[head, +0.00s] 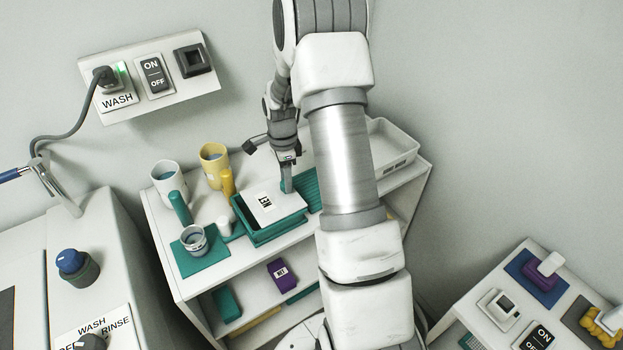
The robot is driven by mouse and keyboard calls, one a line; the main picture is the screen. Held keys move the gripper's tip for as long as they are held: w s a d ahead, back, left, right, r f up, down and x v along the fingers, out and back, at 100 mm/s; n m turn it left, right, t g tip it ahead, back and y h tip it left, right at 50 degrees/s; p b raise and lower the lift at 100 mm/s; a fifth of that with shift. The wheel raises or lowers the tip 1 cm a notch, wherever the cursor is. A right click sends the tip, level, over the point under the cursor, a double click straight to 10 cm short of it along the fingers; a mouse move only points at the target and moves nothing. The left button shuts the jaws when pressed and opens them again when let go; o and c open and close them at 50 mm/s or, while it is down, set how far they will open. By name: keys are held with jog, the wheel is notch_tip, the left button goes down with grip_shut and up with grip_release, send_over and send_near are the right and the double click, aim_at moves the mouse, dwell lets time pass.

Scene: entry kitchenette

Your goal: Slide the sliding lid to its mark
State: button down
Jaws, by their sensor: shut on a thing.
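The sliding lid (273,204) is a white panel with a dark-lettered label, lying over a teal box (258,238) on the white shelf unit's top. The box's teal front shows below the lid's near edge. My gripper (287,180) reaches down at the lid's far right edge and is shut, apparently on the lid's edge or a small handle there. The exact grip is too small to see. I cannot make out a mark on the box.
Two mugs, one white (166,184) and one yellow (213,165), stand behind and left of the box. A small cup (194,240) sits on a teal mat at left. A white tray (388,148) is at right, partly behind my arm. The wall is close behind.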

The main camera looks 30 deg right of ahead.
jog(key=shift+a, duration=0.45)
jog(key=shift+c, duration=1.8)
grip_release()
notch_tip(320, 180, up, 17)
jog(key=s+a+r+n+t, duration=0.1)
jog(key=s+a+r+n, duration=0.4)
jog(key=r, duration=0.2)
jog(key=s+a+r+n+t, duration=0.1)
jog(key=s+a+n, duration=0.3)
jog(key=s+n, duration=0.4)
jog(key=s+a+r+n+t, duration=0.2)
jog(key=s+a+n, duration=0.3)
jog(key=s+n, duration=0.3)
jog(key=s+t, duration=0.1)
jog(key=s, duration=0.2)
jog(key=shift+s+r+t, duration=0.2)
jog(key=shift+r+t, duration=0.1)
